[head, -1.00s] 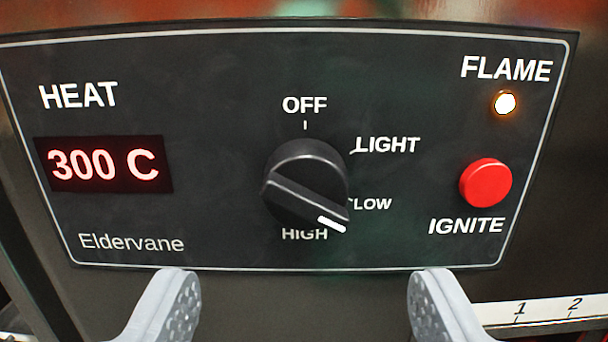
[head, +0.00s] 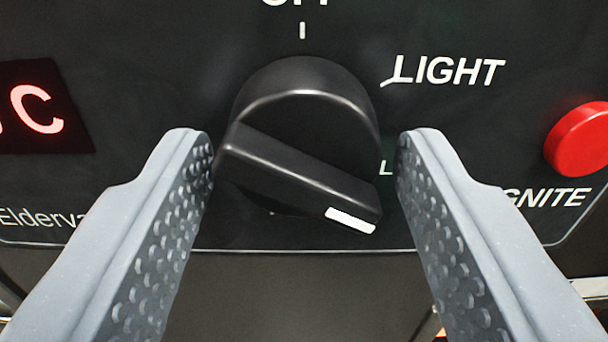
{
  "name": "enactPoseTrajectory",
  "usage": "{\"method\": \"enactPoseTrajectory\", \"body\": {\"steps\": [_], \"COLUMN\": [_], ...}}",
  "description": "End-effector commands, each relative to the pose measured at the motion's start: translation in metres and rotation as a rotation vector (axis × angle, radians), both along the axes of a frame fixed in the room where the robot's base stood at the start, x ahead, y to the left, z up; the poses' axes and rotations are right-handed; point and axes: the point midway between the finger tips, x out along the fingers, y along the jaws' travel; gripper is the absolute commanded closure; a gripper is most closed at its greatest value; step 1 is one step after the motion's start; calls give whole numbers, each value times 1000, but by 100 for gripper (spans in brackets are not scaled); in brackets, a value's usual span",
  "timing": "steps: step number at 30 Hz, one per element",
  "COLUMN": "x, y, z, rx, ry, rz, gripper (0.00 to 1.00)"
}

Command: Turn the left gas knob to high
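The black gas knob (head: 300,175) is in the middle of the head view, on a dark control panel. Its raised grip bar slants down to the right, and the white pointer mark (head: 350,220) sits at the lower right end, past the mostly hidden LOW label and toward the bottom. The HIGH label is hidden behind the knob. My gripper (head: 305,155) is open, with one grey dimpled finger on each side of the knob. The left fingertip is very close to the bar's left end; I cannot tell if it touches. A small gap shows on the right.
A red IGNITE button (head: 580,140) is on the panel to the right, outside my right finger. The red heat display (head: 40,115) is to the left. The panel's lower edge runs just below the knob.

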Motion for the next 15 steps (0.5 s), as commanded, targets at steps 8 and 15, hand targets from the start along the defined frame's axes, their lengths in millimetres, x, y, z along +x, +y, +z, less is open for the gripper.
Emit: {"method": "enactPoseTrajectory", "body": {"steps": [8, 15], "x": [0, 0], "y": [-6, -2], "z": [0, 0], "rx": [3, 53], "ry": [1, -1], "rz": [-3, -4], "gripper": [84, 84]}}
